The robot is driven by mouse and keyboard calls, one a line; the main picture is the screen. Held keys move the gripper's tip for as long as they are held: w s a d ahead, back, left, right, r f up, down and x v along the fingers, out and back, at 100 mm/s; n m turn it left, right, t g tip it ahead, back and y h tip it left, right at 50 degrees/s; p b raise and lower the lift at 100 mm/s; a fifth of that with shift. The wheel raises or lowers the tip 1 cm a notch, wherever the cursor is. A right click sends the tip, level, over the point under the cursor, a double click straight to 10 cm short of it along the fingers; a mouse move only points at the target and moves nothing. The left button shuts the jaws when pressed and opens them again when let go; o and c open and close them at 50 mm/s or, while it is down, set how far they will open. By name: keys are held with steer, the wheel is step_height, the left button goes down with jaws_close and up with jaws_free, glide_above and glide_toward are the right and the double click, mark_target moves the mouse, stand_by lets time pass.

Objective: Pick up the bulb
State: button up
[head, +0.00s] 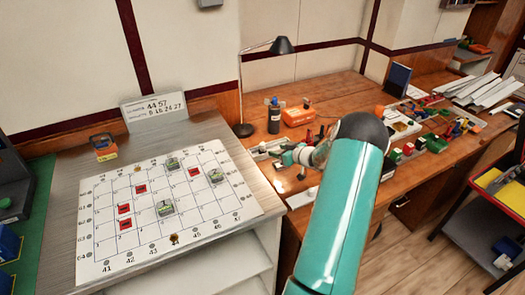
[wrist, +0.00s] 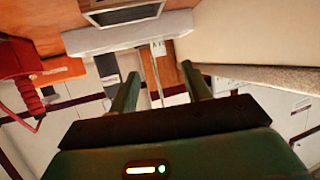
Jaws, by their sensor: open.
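I cannot pick out the bulb for certain in either view. My gripper (wrist: 161,90) shows in the wrist view as two dark green fingers standing apart, with nothing held between them. In the head view my teal arm reaches over the wooden desk (head: 345,92), and its far end is small and partly hidden by the arm itself. The wrist view looks past the fingers at a tilted, upside-down-looking part of the room, and no bulb shows clearly there.
A white grid board (head: 105,222) with red and green blocks lies on the grey bench at left. A black lamp (head: 282,46), a dark bottle (head: 274,116) and an orange box (head: 298,116) stand on the desk. Coloured parts (head: 408,149) clutter its right side.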

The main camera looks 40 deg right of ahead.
mark_target(264, 151)
steer(key=x, duration=1)
steer(key=shift+d+f, duration=0.15)
steer(key=shift+d, duration=0.05)
jaws_close()
